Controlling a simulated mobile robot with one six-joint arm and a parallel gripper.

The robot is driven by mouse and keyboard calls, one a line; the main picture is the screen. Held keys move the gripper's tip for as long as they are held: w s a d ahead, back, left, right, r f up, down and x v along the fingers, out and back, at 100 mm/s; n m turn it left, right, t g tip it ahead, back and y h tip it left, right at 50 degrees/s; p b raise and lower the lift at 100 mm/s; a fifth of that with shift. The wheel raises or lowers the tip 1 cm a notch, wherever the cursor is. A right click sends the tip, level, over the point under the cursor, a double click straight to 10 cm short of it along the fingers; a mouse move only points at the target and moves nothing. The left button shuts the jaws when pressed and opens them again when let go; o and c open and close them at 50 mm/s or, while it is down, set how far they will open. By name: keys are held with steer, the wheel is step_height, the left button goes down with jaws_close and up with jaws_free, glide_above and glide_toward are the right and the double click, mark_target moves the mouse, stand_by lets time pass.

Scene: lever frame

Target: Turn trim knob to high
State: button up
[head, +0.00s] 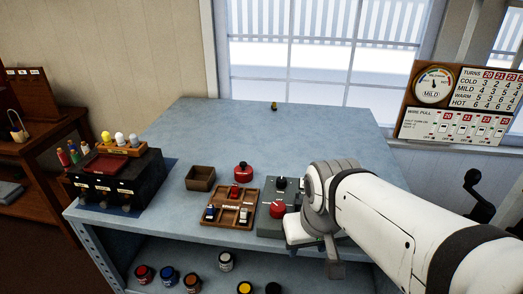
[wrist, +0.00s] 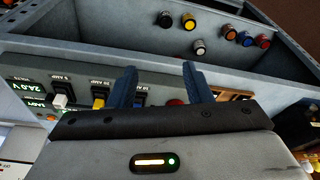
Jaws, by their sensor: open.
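A grey-green control box (head: 264,222) stands near the bench's front edge in the head view. It carries a red knob (head: 277,209) and a black knob (head: 281,183); I cannot read which is the trim knob or its setting. My arm covers the box's right side. In the wrist view, my gripper (wrist: 160,86) is open with nothing between its two blue fingers. Beyond them is a labelled panel (wrist: 30,85) with a white switch (wrist: 60,101), a yellow one (wrist: 99,103) and a blue one. A red round part (wrist: 175,102) shows low between the fingers.
A wooden tray (head: 226,223) with small parts, a red-topped object (head: 243,171) and an open brown box (head: 200,178) stand left of the control box. A black case (head: 120,188) is farther left. Jars (head: 225,261) sit on the shelf below. The bench's back is mostly clear.

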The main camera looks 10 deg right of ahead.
steer(key=shift+o, duration=0.3)
steer(key=w+r, duration=0.1)
steer(key=w+d+r+n, duration=0.1)
steer(key=w, duration=0.1)
steer(key=shift+d, duration=0.2)
steer(key=r+n+g+p, duration=0.1)
steer(key=n+g+p, duration=0.2)
steer(key=n, duration=0.8)
glide_above(281, 178)
steer(key=shift+s+d, duration=0.1)
steer(key=shift+s, duration=0.05)
steer(key=shift+w+f, duration=0.2)
steer(key=shift+f, duration=0.35)
step_height(281, 178, down, 7)
steer(key=shift+s+r+p, duration=0.1)
steer(key=shift+s+p, duration=0.05)
steer(key=shift+p, duration=0.35)
steer(key=shift+c, duration=0.2)
